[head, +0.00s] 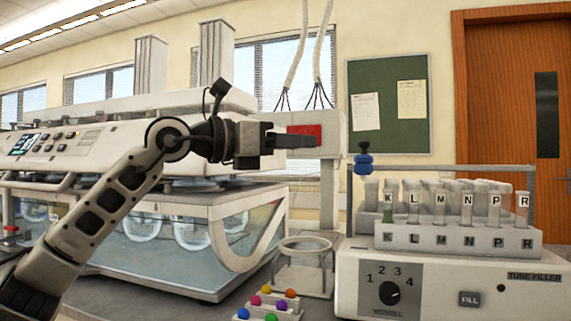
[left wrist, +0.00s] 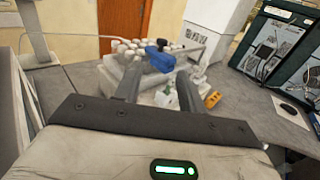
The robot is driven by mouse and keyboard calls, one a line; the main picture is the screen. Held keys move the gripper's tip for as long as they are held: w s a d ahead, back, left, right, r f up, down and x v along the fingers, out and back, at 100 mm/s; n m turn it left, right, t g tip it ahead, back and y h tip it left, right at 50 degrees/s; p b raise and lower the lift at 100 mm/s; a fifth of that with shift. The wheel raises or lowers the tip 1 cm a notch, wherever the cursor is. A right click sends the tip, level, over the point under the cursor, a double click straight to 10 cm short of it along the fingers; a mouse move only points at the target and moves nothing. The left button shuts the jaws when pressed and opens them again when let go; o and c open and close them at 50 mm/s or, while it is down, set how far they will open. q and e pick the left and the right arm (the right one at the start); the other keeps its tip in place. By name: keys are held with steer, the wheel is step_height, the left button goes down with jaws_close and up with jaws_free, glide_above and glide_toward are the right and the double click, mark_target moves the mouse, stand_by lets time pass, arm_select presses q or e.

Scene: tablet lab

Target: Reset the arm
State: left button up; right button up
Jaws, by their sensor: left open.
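My left arm comes in from the left in the head view, bent up in front of the white dissolution machine. My left gripper (head: 316,141) points right at about the height of a red panel (head: 304,130), which is partly behind its fingers. In the left wrist view its two fingers (left wrist: 156,90) stand apart with nothing between them in their grip. Beyond the fingers, the tube filler's blue part (left wrist: 160,59) and its tubes show. My right gripper is in neither view.
The tube filler (head: 430,285) with a rack of lettered tubes (head: 458,240) stands at the right. The machine's glass-sided water bath (head: 150,235) fills the left. A ring stand (head: 305,246) and a small holder with coloured balls (head: 268,305) stand between them.

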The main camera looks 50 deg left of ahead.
arm_select(q)
steer(key=shift+s+a, duration=0.15)
steer(key=shift+s, duration=0.4)
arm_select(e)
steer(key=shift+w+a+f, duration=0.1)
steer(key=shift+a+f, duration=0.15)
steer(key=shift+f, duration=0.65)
